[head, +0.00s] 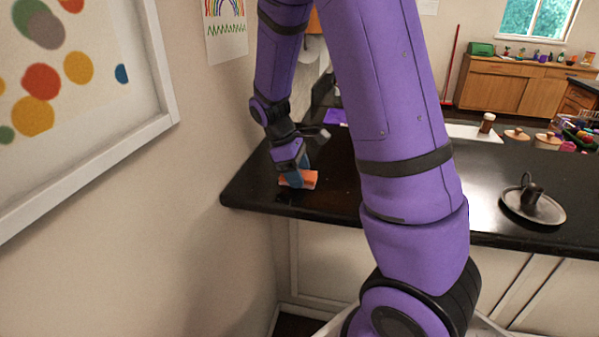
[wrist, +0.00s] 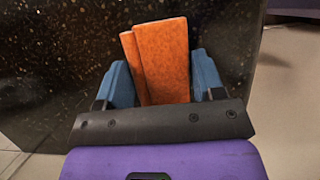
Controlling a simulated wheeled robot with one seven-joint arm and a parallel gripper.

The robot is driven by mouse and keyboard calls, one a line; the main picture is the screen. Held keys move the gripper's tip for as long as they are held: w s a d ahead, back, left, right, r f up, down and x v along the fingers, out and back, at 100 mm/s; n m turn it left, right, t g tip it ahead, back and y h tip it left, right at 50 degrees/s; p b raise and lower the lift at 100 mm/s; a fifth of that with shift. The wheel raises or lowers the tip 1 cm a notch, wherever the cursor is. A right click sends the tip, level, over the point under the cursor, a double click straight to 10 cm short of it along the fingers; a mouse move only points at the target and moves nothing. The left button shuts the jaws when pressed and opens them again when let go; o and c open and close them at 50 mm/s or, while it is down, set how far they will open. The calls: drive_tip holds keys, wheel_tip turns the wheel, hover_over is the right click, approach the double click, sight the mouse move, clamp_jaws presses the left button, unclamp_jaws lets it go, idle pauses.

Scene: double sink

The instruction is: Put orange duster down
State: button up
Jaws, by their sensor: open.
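The orange duster (head: 300,179) lies on the black countertop (head: 335,190) near its left front corner. In the wrist view the duster (wrist: 160,58) shows as a folded orange block between the two blue fingers. My gripper (head: 299,172) is open, pointing down, with its fingers on either side of the duster. In the wrist view small gaps show between the duster and the fingers of my gripper (wrist: 162,82). The duster's near end is hidden behind the dark gripper body.
A dark candle holder (head: 533,205) stands on the counter at right. A brown jar (head: 487,122) and several pots (head: 547,140) are farther back. The wall is close on the left. Bare counter lies around the duster, with the front edge close by.

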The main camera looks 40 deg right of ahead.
drive_tip(key=shift+s+a+f, duration=0.3)
drive_tip(key=shift+s+f, duration=0.05)
drive_tip(key=shift+f, duration=0.1)
drive_tip(key=d+v, duration=0.1)
drive_tip(key=v, duration=1.1)
drive_tip(key=s+a+r+m+t+y, duration=0.1)
drive_tip(key=s+a+r+m+t, duration=0.1)
drive_tip(key=s, duration=0.5)
drive_tip(key=s+a+r+m+t+y, duration=0.1)
drive_tip(key=s+a+r+m+t, duration=0.2)
drive_tip(key=s, duration=0.4)
drive_tip(key=s+a+r+m+t, duration=0.2)
drive_tip(key=s+a+r+t, duration=0.1)
drive_tip(key=s+r, duration=0.3)
drive_tip(key=shift+s+a+r+m+t+y, duration=0.3)
drive_tip(key=shift+s+t+y, duration=0.1)
drive_tip(key=shift+s, duration=0.5)
